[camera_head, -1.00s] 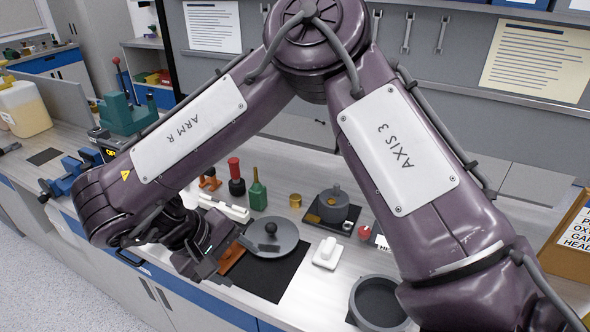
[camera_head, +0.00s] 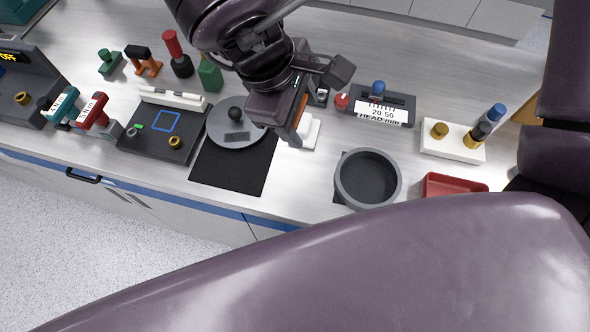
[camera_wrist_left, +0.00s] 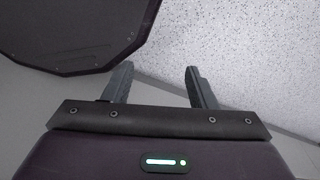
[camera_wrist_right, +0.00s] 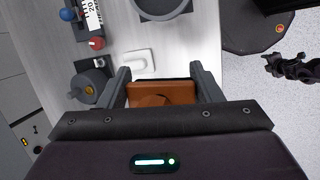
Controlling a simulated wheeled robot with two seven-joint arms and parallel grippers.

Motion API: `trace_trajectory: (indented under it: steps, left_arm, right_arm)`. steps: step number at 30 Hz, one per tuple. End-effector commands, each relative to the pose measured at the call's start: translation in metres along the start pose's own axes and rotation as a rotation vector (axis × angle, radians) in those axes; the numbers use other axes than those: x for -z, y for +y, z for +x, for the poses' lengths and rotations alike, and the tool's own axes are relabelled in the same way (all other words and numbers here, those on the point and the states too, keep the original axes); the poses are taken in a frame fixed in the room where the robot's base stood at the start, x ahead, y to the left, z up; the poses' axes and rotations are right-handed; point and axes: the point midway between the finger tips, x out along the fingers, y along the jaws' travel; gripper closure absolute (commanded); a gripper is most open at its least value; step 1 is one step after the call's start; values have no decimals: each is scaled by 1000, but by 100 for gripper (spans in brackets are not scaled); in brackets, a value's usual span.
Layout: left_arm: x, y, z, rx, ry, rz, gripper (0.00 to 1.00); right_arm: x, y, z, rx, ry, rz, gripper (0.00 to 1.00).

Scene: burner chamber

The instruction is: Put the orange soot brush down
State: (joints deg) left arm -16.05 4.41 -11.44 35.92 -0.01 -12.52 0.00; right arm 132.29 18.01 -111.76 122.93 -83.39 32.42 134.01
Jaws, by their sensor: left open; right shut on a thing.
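The orange soot brush (camera_wrist_right: 165,93) is between the fingers of my right gripper (camera_wrist_right: 162,82), which is shut on it. In the head view only a narrow strip of the brush (camera_head: 300,111) shows beside my right gripper (camera_head: 291,132). The gripper is beside the grey round lid with a black knob (camera_head: 235,128), over the counter near a white block (camera_head: 312,133). I cannot tell whether the brush touches the counter. My left gripper (camera_wrist_left: 160,88) is open and empty in the left wrist view, with speckled floor beyond its fingers.
A grey round pot (camera_head: 368,180) and a red tray (camera_head: 453,186) stand right of the right gripper. A black mat (camera_head: 232,170) lies under the lid. Some bare counter shows around the pot.

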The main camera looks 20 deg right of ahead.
Motion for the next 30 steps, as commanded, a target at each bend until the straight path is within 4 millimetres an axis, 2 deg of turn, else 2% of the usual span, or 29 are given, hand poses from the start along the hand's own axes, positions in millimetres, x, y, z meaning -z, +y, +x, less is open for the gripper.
trace_trajectory:
  steps: [4, 9, 14, 19, 23, 26, 30]
  left_arm:
    - [-25, 4, -1, -5, -35, 0, 48]
    - [-38, 6, -5, -7, -55, 1, 48]
    - [-31, 5, -7, -6, -45, 1, 48]
    - [-10, 1, -9, -2, -15, 2, 48]
    - [-7, 0, -10, 0, -10, 2, 48]
    - [-11, 0, -10, 0, -15, 2, 48]
    - [-17, 1, -10, -1, -24, 2, 48]
  right_arm:
    - [-1, -11, 7, 11, 3, -90, 78]
    - [8, -21, 45, 16, -2, -91, 78]
    - [19, -30, 85, 15, -1, -88, 78]
    - [29, -38, 124, 14, 0, -85, 78]
    - [34, -42, 142, 11, 3, -84, 78]
    - [36, -42, 148, 9, 4, -84, 78]
    - [40, -47, 166, 11, 2, -83, 78]
